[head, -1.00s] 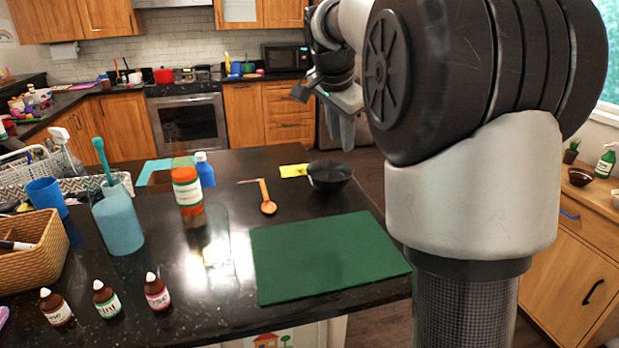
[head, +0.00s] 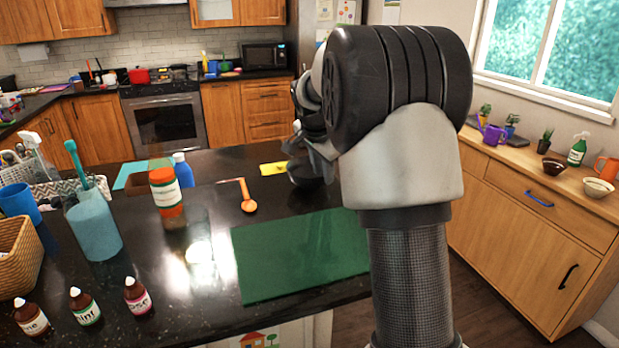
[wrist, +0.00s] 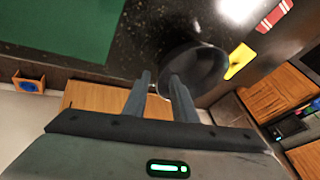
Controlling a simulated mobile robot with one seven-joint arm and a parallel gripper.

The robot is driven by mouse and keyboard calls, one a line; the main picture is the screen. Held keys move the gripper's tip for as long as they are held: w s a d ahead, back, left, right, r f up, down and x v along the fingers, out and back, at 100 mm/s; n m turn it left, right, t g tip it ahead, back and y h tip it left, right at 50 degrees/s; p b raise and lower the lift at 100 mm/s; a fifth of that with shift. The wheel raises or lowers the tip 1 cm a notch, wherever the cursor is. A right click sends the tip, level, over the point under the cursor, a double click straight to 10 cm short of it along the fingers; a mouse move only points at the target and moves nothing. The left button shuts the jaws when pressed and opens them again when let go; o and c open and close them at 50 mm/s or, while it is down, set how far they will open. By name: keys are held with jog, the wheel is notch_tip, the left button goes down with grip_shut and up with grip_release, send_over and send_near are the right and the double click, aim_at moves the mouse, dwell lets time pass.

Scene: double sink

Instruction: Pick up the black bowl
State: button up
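The black bowl (wrist: 205,68) sits near the far right edge of the dark counter, beside a yellow item (wrist: 238,60). In the head view the bowl (head: 303,180) is mostly hidden behind my gripper (head: 308,165). In the wrist view my gripper (wrist: 160,80) is open. Its right finger overlaps the bowl and its left finger lies outside the near rim, with the rim between them. I cannot tell whether either finger touches the bowl.
A green mat (head: 300,255) lies nearer on the counter. A dark brown bowl (head: 553,166) is on the right-hand cabinet.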

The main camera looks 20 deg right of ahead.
jog(key=shift+w+d+f, duration=0.15)
jog(key=shift+w+f, duration=0.05)
jog(key=shift+f, duration=0.2)
grip_shut()
jog(key=shift+r, duration=0.2)
